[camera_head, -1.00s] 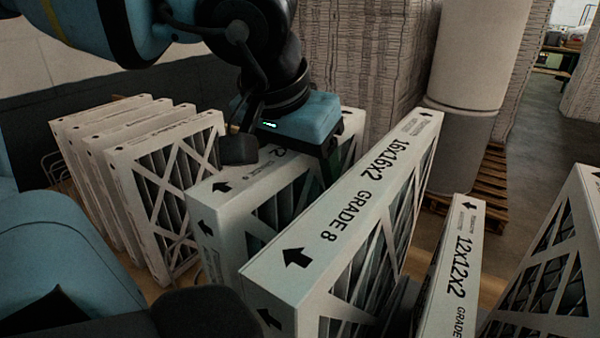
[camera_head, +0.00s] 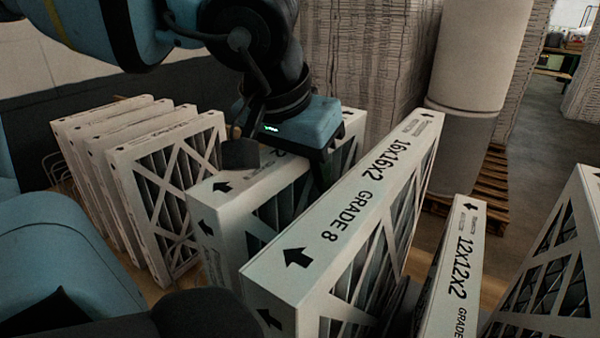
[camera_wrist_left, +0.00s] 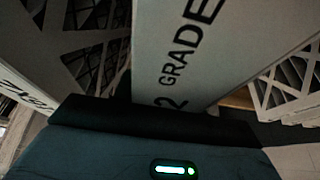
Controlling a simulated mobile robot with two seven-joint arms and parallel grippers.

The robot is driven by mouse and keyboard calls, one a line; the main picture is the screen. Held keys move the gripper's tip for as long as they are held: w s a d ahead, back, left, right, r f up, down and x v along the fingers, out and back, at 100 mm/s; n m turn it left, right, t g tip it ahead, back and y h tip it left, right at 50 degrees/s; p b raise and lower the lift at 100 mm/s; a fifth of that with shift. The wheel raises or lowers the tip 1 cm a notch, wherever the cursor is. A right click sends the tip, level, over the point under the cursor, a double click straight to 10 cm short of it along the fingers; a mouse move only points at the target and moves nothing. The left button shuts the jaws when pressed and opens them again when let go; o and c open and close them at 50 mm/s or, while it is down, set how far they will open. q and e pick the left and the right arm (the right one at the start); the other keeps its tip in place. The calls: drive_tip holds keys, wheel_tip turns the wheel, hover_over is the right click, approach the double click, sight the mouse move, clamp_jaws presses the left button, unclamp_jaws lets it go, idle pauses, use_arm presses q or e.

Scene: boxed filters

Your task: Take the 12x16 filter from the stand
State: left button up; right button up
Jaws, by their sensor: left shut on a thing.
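My left gripper (camera_head: 283,158) reaches down from above and is shut on a white-framed filter (camera_head: 212,192), one finger on each side of its top edge. The gripper covers most of this filter's label in the head view, so its size cannot be read there. In the left wrist view the held filter (camera_wrist_left: 230,45) shows "GRADE" and a "2", and the dark gripper bar (camera_wrist_left: 155,122) lies across its top face. The filter stands upright between its neighbours. My right gripper is not in view.
A filter marked 16x16x2 GRADE 8 (camera_head: 345,215) stands close on the right. Beyond it are a 12x12x2 filter (camera_head: 455,265) and another filter (camera_head: 560,270). Several filters (camera_head: 140,180) stand in a row on the left. A wrapped stack (camera_head: 370,70) and a white roll (camera_head: 480,50) are behind.

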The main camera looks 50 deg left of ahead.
use_arm(q)
clamp_jaws()
drive_tip(key=shift+r, duration=0.1)
